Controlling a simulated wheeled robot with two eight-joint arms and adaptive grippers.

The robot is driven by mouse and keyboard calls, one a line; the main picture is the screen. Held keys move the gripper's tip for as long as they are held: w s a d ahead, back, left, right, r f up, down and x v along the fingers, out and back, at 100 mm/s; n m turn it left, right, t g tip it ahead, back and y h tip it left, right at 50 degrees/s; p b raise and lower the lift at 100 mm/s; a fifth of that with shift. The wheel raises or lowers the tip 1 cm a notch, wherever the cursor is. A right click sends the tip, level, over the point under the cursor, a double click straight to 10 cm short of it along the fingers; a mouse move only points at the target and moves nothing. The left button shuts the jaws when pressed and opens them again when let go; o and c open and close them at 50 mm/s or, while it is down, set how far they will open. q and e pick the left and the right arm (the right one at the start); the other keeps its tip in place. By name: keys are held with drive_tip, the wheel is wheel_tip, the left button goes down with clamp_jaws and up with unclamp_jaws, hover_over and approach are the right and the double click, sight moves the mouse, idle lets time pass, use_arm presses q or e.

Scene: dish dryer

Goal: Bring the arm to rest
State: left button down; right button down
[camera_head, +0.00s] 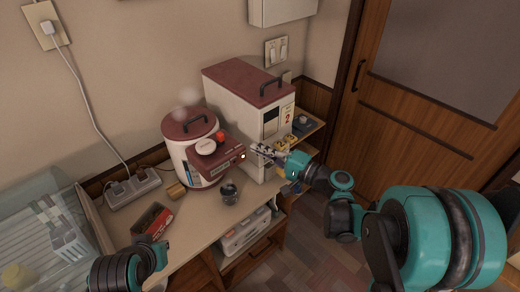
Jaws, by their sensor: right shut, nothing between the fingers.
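My right arm (345,205) comes in from the right and reaches across to the counter. Its gripper (257,150) is shut and empty, close to the front of the tall white box with the dark red top (245,95). I cannot tell whether the gripper touches the box. My left arm (125,270) shows only in part at the bottom left, and its gripper is not in view.
A round white pot with a red lid (175,150) steams left of the box. A small dark jar (229,194) and a red carton (152,221) stand on the counter (205,218). A dish rack (65,240) is at the left, a wooden door (430,110) at the right.

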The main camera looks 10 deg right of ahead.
drive_tip(key=shift+w+a, duration=0.1)
drive_tip(key=s+a+f+n+g+h, duration=0.2)
drive_tip(key=s+f+n+g+h, duration=0.35)
drive_tip(key=s, duration=0.55)
drive_tip(key=s+d+f+n+h, duration=0.3)
drive_tip(key=s+d+h, duration=0.4)
drive_tip(key=s+d, duration=0.1)
drive_tip(key=shift+s+d+f, duration=0.15)
drive_tip(key=shift+s+d, duration=0.2)
drive_tip(key=shift+s, duration=0.55)
drive_tip(key=shift+n, duration=0.25)
